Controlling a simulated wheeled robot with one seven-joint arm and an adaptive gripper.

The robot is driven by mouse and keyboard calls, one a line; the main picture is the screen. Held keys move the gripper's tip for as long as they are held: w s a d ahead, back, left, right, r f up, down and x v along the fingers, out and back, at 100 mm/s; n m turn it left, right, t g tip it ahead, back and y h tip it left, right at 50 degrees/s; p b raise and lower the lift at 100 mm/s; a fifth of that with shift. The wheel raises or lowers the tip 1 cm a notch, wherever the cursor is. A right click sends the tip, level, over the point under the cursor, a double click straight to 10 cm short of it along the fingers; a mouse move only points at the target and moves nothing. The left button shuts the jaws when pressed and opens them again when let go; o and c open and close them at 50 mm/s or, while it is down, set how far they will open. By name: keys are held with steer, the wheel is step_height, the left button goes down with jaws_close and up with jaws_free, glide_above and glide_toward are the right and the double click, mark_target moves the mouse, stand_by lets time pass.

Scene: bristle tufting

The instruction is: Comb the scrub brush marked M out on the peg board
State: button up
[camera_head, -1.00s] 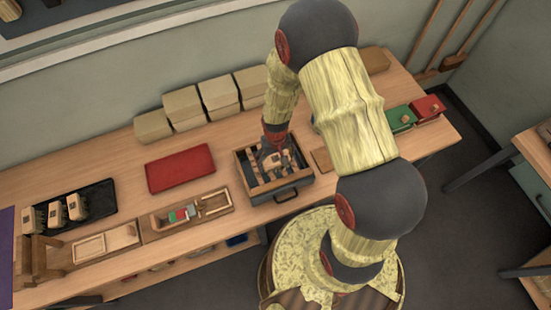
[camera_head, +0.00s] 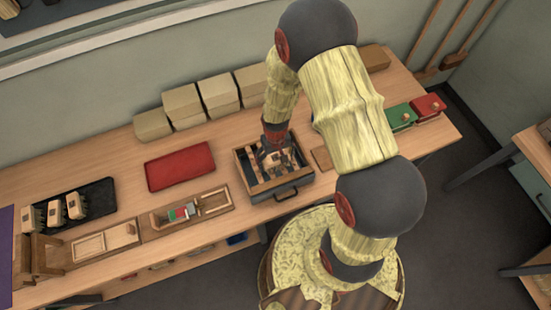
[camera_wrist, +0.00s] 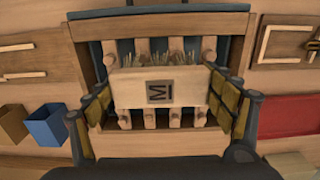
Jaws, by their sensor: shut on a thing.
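The scrub brush (camera_wrist: 130,90) is a pale wooden block with a dark M on its face, turned sideways in the wrist view. My gripper (camera_wrist: 160,98) is shut on it, one padded finger at each end. Tan bristles show along the block's upper edge, among the pegs. The peg board (camera_wrist: 155,22) is a wooden frame with several pale round pegs showing above and below the block. Whether the bristles touch the pegs is unclear. In the head view my gripper (camera_head: 275,152) is over the peg board (camera_head: 281,182), and the brush is mostly hidden there.
A red mat (camera_head: 180,167) lies left of the peg board. A black tray (camera_head: 85,218) with several similar blocks is at the far left. Cream boxes (camera_head: 181,106) line the back. Green (camera_head: 400,117) and red (camera_head: 428,107) boxes stand at the right.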

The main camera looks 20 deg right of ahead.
steer(key=shift+f, duration=0.3)
steer(key=shift+w+b, duration=1.25)
steer(key=shift+w, duration=2.7)
steer(key=shift+s+f+p, duration=0.1)
steer(key=shift+s+p, duration=0.4)
steer(key=shift+s, duration=3.55)
steer(key=shift+w+b, duration=0.45)
steer(key=shift+w, duration=1.75)
steer(key=shift+c, duration=0.4)
